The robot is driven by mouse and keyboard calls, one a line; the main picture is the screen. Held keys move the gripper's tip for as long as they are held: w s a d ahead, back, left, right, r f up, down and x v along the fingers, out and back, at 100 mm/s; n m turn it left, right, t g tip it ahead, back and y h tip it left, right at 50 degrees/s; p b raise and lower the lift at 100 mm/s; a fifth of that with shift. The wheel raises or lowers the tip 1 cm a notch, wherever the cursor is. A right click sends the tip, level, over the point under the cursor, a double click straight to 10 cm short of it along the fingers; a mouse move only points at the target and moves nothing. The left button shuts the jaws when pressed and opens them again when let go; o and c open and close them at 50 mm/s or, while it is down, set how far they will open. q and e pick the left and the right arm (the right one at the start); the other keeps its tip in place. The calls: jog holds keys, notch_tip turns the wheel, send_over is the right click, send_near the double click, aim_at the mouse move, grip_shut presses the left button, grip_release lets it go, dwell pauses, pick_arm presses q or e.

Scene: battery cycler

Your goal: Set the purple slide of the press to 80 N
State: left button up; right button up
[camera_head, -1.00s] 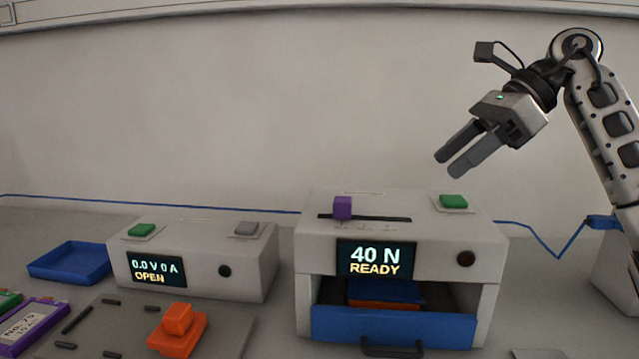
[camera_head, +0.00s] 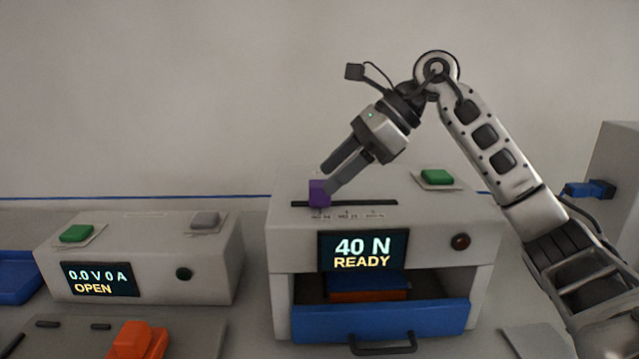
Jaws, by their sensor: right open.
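The press (camera_head: 285,235) is a light grey box, and its display (camera_head: 361,250) reads 40 N READY. The purple slide (camera_head: 317,193) stands near the left end of the dark slot (camera_head: 370,203) on top of the press. Small labels sit in front of the slot, too small to read surely. My right gripper (camera_head: 328,181) is open, pointing down and left, with its fingertips at the slide. One finger overlaps the slide's right side in the picture; I cannot tell whether it touches. My left gripper is not in view.
A green button (camera_head: 437,177) is on the press top at right. The blue drawer (camera_head: 380,321) is pulled out in front, with a blue and orange item (camera_head: 366,287) inside. The cycler (camera_head: 140,258) at left reads 0.0 V 0 A OPEN. An orange part (camera_head: 138,341) stands on a grey plate.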

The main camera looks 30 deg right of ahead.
aim_at(321, 183)
jog(key=x, duration=0.3)
jog(key=shift+w+a+f, duration=0.1)
jog(key=shift+a, duration=0.05)
jog(key=shift+w+a+f, duration=0.1)
jog(key=shift+f, duration=0.1)
grip_shut()
jog(key=s+d, duration=0.1)
jog(key=d+b, duration=0.1)
jog(key=d, duration=0.1)
jog(key=shift+s+d+f, duration=0.1)
jog(key=shift+s, duration=0.3)
jog(key=shift+s+d, duration=0.15)
jog(key=shift+d, duration=0.05)
grip_release()
jog(key=shift+a, duration=0.1)
